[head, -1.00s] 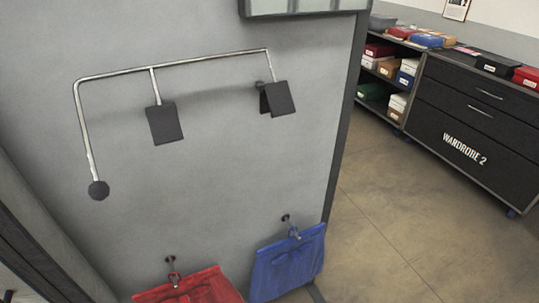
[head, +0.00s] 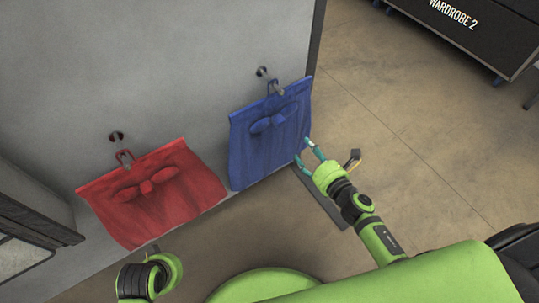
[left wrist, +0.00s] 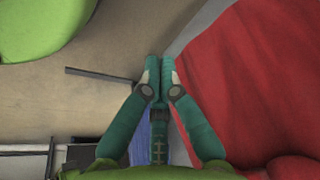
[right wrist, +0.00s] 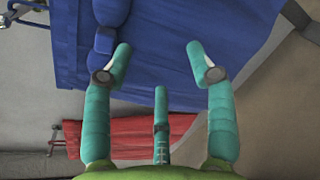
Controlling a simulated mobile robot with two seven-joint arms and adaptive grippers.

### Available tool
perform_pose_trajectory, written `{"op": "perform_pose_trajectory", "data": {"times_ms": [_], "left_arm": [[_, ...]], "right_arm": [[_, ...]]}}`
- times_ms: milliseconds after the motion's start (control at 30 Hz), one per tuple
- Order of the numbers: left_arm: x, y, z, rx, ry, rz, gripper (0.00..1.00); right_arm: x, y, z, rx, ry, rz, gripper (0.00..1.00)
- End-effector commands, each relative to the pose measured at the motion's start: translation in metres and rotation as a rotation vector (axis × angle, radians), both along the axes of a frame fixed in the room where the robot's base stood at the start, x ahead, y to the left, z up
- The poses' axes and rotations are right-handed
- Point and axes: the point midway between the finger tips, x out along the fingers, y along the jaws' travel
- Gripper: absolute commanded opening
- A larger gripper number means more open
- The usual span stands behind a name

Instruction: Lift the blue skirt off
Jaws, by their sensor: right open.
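The blue skirt (head: 270,150) hangs by a clip hanger (head: 274,86) from a wall hook (head: 263,71), with a bow near its top. It also fills the upper part of the right wrist view (right wrist: 250,50). My right gripper (head: 304,151) is open at the skirt's right edge. In the right wrist view, its fingers are spread in front of the blue cloth with nothing visibly clamped; contact is unclear. My left gripper is shut with its fingertips together in the left wrist view (left wrist: 160,70), beside the red cloth, and appears empty.
A red skirt (head: 155,195) hangs from another hook (head: 116,137) to the left of the blue one. The grey wall panel (head: 150,60) ends just right of the blue skirt. Open floor (head: 420,140) lies beyond, with the Wardrobe 2 cabinet (head: 480,35) at the upper right.

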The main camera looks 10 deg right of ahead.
Motion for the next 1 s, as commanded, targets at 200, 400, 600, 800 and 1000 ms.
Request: {"op": "perform_pose_trajectory", "data": {"times_ms": [200, 400, 600, 800, 1000], "left_arm": [[-0.006, 0.002, 0.026, -0.002, -0.041, 0.005, 0.0], [-0.012, 0.004, 0.04, -0.001, -0.039, 0.007, 0.0], [-0.015, 0.004, 0.04, 0.001, -0.025, 0.008, 0.0], [-0.01, 0.003, 0.04, -0.002, -0.046, 0.006, 0.0], [-0.008, 0.003, 0.041, -0.003, -0.054, 0.006, 0.0]], "right_arm": [[0.015, 0.02, 0.037, -0.413, -0.3, 0.158, 0.57], [0.023, 0.028, 0.054, -0.519, -0.374, 0.187, 0.57], [0.042, 0.039, 0.053, -0.517, -0.372, 0.184, 0.57], [0.068, 0.055, 0.051, -0.515, -0.371, 0.185, 0.57], [0.079, 0.059, 0.05, -0.515, -0.368, 0.184, 0.57]]}}
